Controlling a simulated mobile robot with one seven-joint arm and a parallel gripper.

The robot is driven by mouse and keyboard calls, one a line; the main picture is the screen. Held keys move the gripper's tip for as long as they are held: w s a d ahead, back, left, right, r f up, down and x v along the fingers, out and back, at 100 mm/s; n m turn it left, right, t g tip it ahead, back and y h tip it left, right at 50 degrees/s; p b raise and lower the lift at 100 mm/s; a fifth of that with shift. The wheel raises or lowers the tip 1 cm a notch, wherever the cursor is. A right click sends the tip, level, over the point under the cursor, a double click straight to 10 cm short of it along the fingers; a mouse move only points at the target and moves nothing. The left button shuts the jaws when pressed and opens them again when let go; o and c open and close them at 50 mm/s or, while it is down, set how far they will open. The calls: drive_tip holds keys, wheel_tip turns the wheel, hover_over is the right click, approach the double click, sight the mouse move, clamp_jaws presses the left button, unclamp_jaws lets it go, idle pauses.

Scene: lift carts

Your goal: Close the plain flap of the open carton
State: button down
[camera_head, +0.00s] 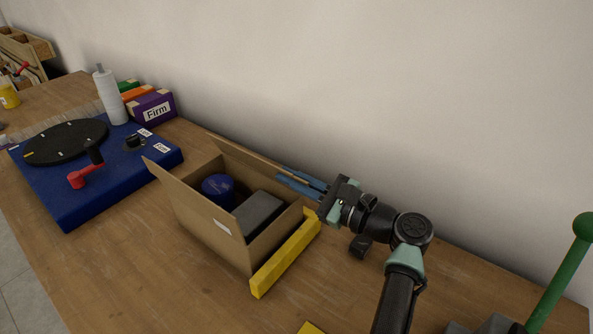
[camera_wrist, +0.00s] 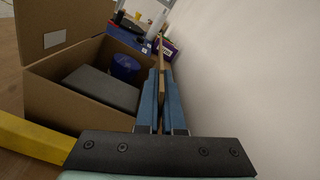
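The open carton (camera_head: 190,205) stands on the bench with its top open. A flap with a white label (camera_head: 179,193) leans outward on its near-left side; it also shows in the wrist view (camera_wrist: 62,22). The plain flap (camera_head: 240,155) stands raised along the wall side; in the wrist view, its edge (camera_wrist: 162,58) runs between my two blue fingers. My gripper (camera_head: 300,183) is at the right end of this flap, its fingers close together with the cardboard between them. Part of the flap is hidden behind the fingers.
Inside the carton are a blue round tin (camera_head: 217,187) and a dark grey block (camera_head: 258,213). A yellow bar (camera_head: 285,257) lies against the carton's right side. A blue turntable base (camera_head: 80,190) stands left. The wall is close behind the carton.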

drive_tip(key=shift+s+a+f+n+b, duration=0.25)
drive_tip(key=shift+s+f+n+b, duration=0.35)
drive_tip(key=shift+n, duration=0.75)
drive_tip(key=shift+s+a+f+n+b, duration=0.15)
drive_tip(key=shift+a+f+n+b, duration=0.2)
drive_tip(key=shift+n+b, duration=0.75)
drive_tip(key=shift+s+a+f+n+b, duration=0.15)
drive_tip(key=shift+s+f+n+b, duration=0.35)
drive_tip(key=shift+n, duration=1.05)
drive_tip(key=shift+w, duration=0.1)
drive_tip(key=c, duration=1.4)
unclamp_jaws()
drive_tip(key=shift+o, duration=0.2)
drive_tip(key=v, duration=0.7)
drive_tip(key=shift+d, duration=0.25)
drive_tip(key=shift+c, duration=0.3)
